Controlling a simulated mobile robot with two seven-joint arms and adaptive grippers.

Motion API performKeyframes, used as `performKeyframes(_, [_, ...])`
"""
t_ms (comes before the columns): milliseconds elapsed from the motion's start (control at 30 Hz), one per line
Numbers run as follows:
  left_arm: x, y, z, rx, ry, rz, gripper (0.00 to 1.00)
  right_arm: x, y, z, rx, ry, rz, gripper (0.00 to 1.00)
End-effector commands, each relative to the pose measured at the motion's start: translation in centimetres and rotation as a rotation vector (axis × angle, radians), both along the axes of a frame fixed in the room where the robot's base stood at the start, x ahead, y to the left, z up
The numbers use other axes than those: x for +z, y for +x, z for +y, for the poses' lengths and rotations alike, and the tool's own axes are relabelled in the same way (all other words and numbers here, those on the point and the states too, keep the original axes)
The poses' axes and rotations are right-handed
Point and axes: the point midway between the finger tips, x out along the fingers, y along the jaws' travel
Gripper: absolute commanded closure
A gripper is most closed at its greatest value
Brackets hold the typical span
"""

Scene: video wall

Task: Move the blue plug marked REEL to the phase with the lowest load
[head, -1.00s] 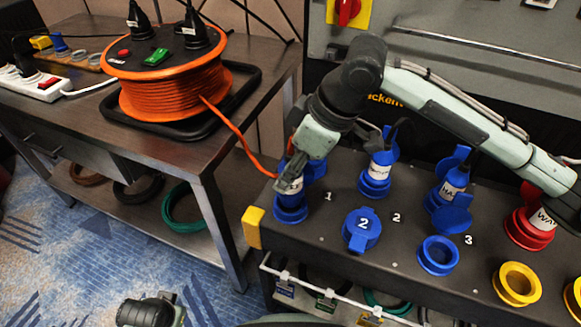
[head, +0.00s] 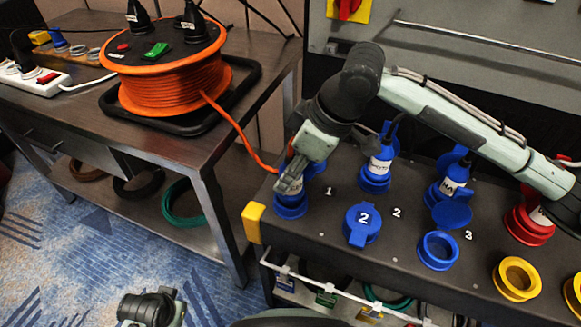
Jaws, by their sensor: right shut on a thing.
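The blue plug (head: 309,170) with the orange cable stands at the front-row blue socket (head: 291,209) beside the number 1. Its label is mostly hidden by my right gripper (head: 289,185), which is shut on it from above. I cannot tell whether the plug is fully seated. The front-row socket 2 (head: 361,226) has its blue lid down. The front-row socket 3 (head: 438,251) is empty with its lid (head: 453,212) raised. Labelled blue plugs stand in the back row, one behind socket 2 (head: 380,168) and one behind socket 3 (head: 449,184). My left gripper is out of view.
An orange cable reel (head: 172,84) stands in a black tray on the dark table (head: 190,150) at left; its cable runs to the held plug. A red socket (head: 527,228) and a yellow socket (head: 517,279) lie to the right. A yellow corner block (head: 252,221) marks the box's left end.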

Motion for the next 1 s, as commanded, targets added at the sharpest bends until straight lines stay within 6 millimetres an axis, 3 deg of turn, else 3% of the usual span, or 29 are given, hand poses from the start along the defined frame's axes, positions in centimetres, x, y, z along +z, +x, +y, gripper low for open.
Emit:
performKeyframes(767, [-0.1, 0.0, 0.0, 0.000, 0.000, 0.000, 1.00, -1.1, 0.0, 0.0, 0.000, 0.000, 0.000, 0.99])
performKeyframes(800, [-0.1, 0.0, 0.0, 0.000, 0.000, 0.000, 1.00, -1.1, 0.0, 0.0, 0.000, 0.000, 0.000, 0.62])
performKeyframes(1000, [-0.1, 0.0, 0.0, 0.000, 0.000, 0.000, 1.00, -1.1, 0.0, 0.0, 0.000, 0.000, -0.001, 0.40])
